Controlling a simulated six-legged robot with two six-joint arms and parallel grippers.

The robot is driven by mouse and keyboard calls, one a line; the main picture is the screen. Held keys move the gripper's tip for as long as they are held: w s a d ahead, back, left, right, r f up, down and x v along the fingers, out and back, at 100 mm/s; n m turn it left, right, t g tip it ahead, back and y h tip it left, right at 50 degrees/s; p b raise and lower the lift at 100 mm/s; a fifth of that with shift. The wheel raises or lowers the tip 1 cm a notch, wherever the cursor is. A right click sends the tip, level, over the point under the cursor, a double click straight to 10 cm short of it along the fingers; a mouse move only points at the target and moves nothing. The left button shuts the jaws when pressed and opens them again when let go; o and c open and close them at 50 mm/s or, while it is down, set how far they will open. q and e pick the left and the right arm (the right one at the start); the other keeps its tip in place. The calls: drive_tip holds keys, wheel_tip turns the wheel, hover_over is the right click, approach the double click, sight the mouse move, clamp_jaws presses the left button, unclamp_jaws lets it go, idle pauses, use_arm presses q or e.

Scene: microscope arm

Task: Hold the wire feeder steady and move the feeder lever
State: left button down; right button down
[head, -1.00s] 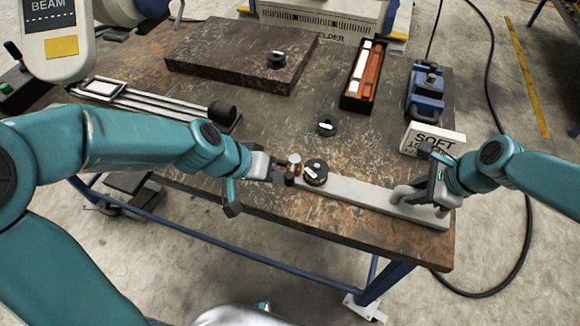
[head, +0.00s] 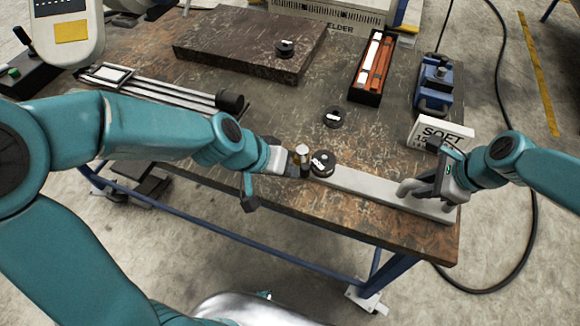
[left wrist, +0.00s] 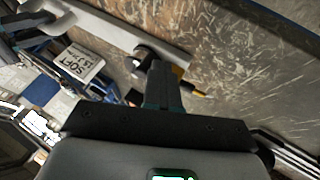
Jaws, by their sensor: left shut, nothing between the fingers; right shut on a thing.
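The wire feeder is a long pale grey bar (head: 370,187) along the table's front edge, with a black spool (head: 322,163) at its left end and a grey handle (head: 408,186) at its right end. My right gripper (head: 428,188) is shut on that handle. My left gripper (head: 290,160) is shut and empty beside the spool end, close to a brass-topped knob (head: 302,152) and a small dark upright piece, apparently the lever. Contact there cannot be told. The left wrist view shows the bar (left wrist: 112,32) and my left gripper (left wrist: 163,72) over the spool end, hiding part of it.
A white SOFT sign (head: 440,132) and a blue device (head: 434,88) stand behind the handle. A black ring (head: 333,118) lies behind the spool. A red-and-white tray (head: 372,68), a dark slab (head: 250,42) and rails (head: 165,92) are farther back. Mid-table is mostly clear.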

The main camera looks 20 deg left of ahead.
use_arm(q)
drive_tip(key=shift+s+d, duration=0.15)
drive_tip(key=shift+d, duration=0.1)
use_arm(e)
drive_tip(key=shift+a, duration=0.3)
use_arm(q)
drive_tip(key=s+d+v, duration=0.1)
drive_tip(key=d+v, duration=0.1)
drive_tip(key=v, duration=0.7)
drive_tip(key=shift+s+a+r, duration=0.15)
drive_tip(key=shift+s+r, duration=0.1)
drive_tip(key=shift+r, duration=0.15)
use_arm(e)
drive_tip(key=shift+d+r, duration=0.1)
drive_tip(key=shift+d, duration=0.05)
drive_tip(key=c, duration=1.1)
unclamp_jaws()
drive_tip(key=shift+c, duration=0.2)
drive_tip(key=o, duration=0.3)
